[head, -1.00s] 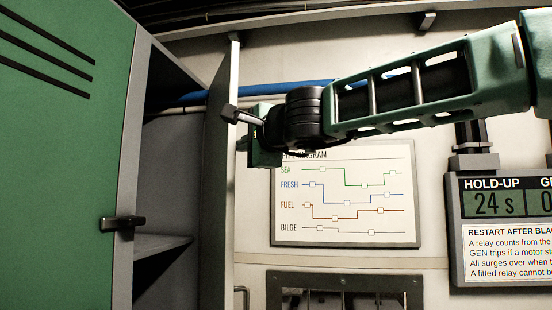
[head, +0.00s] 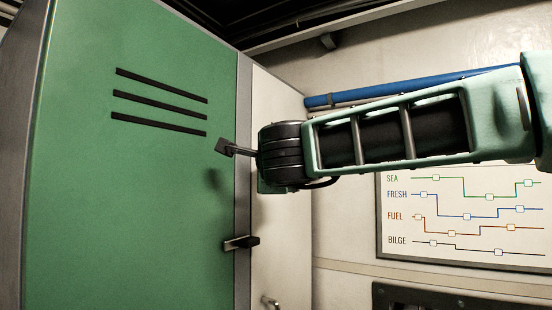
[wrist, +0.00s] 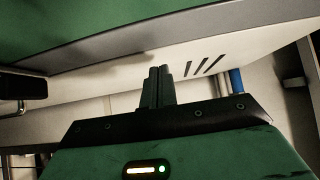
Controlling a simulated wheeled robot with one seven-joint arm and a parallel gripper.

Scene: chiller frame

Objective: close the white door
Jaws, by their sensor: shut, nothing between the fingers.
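The white door (head: 285,200) stands just right of the green door's grey edge in the head view. Its top edge runs on in line with the green door's, and no gap or cabinet interior shows, so it looks shut or nearly so. Its handle (head: 270,302) shows low down. My gripper (head: 222,147) is shut and empty, pointing left in front of the green door's right part in the head view. In the wrist view the shut fingertips (wrist: 159,70) stand before the white door (wrist: 190,68) with its dark slots. I cannot tell whether they touch it.
The green door (head: 140,200) with dark slats fills the left, with a dark handle (head: 242,243) at its right edge. A pipe diagram board (head: 465,220) hangs on the back wall at right. A blue pipe (head: 400,84) runs behind my arm.

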